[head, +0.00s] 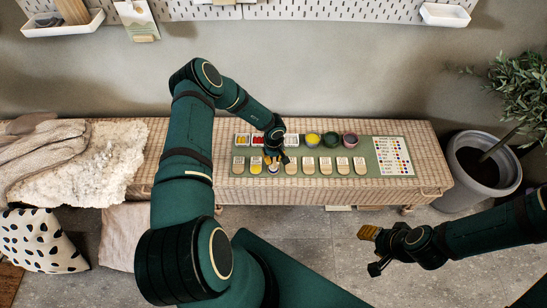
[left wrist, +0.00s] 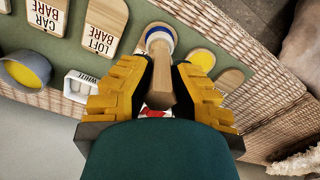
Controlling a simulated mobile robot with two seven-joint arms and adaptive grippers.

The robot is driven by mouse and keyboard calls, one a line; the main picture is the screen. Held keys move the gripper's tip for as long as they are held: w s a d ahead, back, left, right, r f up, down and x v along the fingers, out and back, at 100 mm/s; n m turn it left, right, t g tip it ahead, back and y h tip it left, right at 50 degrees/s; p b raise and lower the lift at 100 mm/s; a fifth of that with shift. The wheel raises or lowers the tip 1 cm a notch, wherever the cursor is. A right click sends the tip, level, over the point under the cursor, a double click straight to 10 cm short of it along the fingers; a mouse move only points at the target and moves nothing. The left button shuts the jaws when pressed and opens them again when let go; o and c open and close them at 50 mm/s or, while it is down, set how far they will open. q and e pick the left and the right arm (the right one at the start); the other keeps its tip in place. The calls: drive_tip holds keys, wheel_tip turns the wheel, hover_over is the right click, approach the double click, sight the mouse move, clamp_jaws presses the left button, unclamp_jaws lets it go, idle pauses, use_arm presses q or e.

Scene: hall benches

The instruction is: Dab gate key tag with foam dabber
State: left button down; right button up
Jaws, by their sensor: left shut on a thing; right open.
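My left gripper (head: 274,157) is shut on the wooden handle of the foam dabber (left wrist: 160,80), above the front row of tags. The dabber's far end is over a rounded wooden tag (left wrist: 150,29), with blue and white around that end. I cannot tell whether it touches. This tag's label is hidden, so I cannot confirm it is the gate key tag. On one side is a tag reading LOFT BARE (left wrist: 104,27), then CAR BARE (left wrist: 47,17). On the other is a tag with a yellow patch (left wrist: 201,60). My right gripper (head: 372,250) is open and empty, in front of the bench.
The green mat (head: 373,170) lies on a wicker bench (head: 420,165). Behind the tags stand paint pads and pots, including a yellow pot (head: 312,139) and a green one (head: 332,141). A colour chart (head: 393,157) is at right. A fluffy throw (head: 95,160) covers the bench's left.

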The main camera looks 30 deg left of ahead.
use_arm(q)
drive_tip(key=shift+r+p, duration=2.3)
drive_tip(key=shift+r, duration=0.9)
drive_tip(key=shift+a+f, duration=0.1)
drive_tip(key=a+b, duration=0.2)
drive_tip(key=a, duration=1)
drive_tip(key=shift+a, duration=0.4)
